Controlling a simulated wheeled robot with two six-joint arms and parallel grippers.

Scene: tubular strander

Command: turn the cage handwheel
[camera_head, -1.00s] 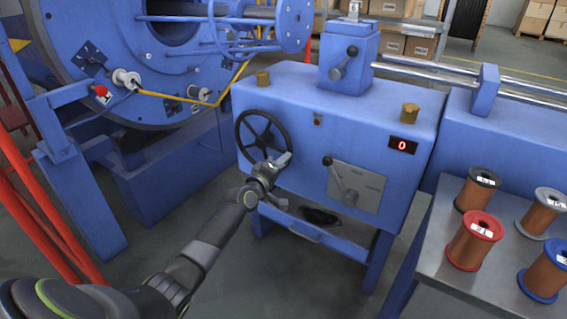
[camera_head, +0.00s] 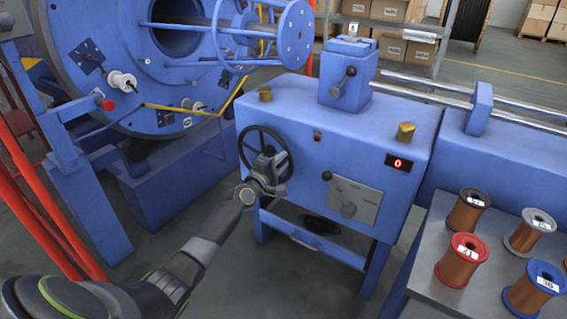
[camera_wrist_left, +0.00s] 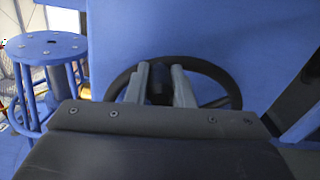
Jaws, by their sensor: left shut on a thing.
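The cage handwheel (camera_head: 246,136) is a black spoked wheel on the front left of the blue machine cabinet (camera_head: 300,130). Exactly which part is held is hidden by the gripper. My right gripper is not in view.
A lever on a grey plate (camera_head: 366,205) sits right of the wheel, with a red "0" display (camera_head: 398,162) above it. A table (camera_head: 412,265) with several copper spools stands at right. The strander cage (camera_head: 290,35) and red rails (camera_head: 40,190) are at left.

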